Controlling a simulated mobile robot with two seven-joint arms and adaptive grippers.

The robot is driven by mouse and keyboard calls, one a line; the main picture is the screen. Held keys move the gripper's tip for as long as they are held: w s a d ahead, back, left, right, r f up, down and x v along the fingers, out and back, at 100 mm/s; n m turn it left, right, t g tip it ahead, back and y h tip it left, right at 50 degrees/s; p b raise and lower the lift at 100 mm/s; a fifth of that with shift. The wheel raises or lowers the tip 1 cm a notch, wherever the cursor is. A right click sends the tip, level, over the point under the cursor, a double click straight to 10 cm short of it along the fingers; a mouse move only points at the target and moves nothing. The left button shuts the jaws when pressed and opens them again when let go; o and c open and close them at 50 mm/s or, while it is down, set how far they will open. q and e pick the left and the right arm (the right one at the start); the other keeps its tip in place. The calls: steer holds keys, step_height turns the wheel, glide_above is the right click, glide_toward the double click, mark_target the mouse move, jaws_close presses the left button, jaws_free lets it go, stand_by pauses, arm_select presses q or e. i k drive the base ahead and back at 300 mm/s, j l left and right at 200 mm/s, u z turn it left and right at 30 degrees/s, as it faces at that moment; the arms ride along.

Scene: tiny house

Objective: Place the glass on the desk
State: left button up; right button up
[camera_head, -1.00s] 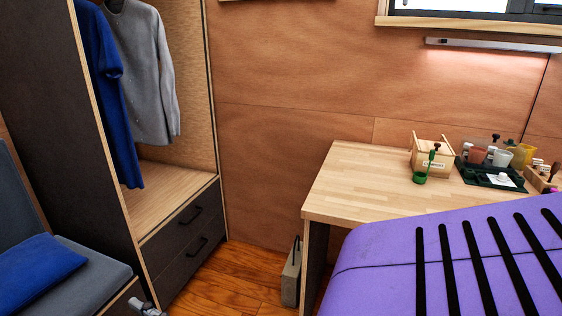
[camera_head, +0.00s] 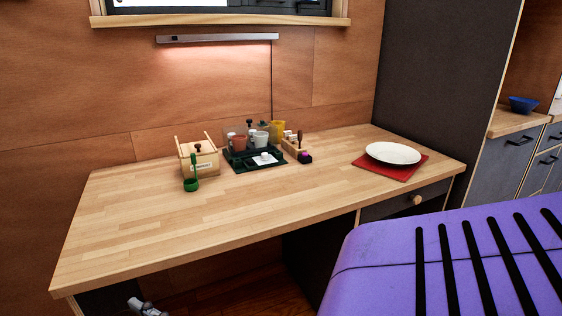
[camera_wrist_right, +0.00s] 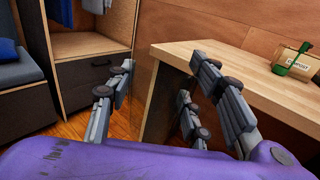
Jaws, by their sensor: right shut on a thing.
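The desk (camera_head: 270,208) has a light wood top and stands against the back wall in the head view. Its left edge (camera_wrist_right: 232,72) also shows in the right wrist view. My right gripper (camera_wrist_right: 162,85) has its fingers spread around a clear glass, whose outline is barely visible against the wardrobe and floor. It is beside the desk's left end, not over the desktop.
The desktop's left and front middle are clear. A wardrobe (camera_wrist_right: 90,85) stands left.

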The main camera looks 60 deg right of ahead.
mark_target(352, 153)
steer(key=l+z, duration=0.15)
steer(key=z, duration=1.2)
steer(key=i+l, duration=0.15)
steer(key=l, duration=0.15)
steer(key=i+l, duration=0.15)
steer(key=l, duration=0.15)
steer(key=i+l+z, duration=0.1)
steer(key=l, duration=0.25)
steer(key=i, duration=0.05)
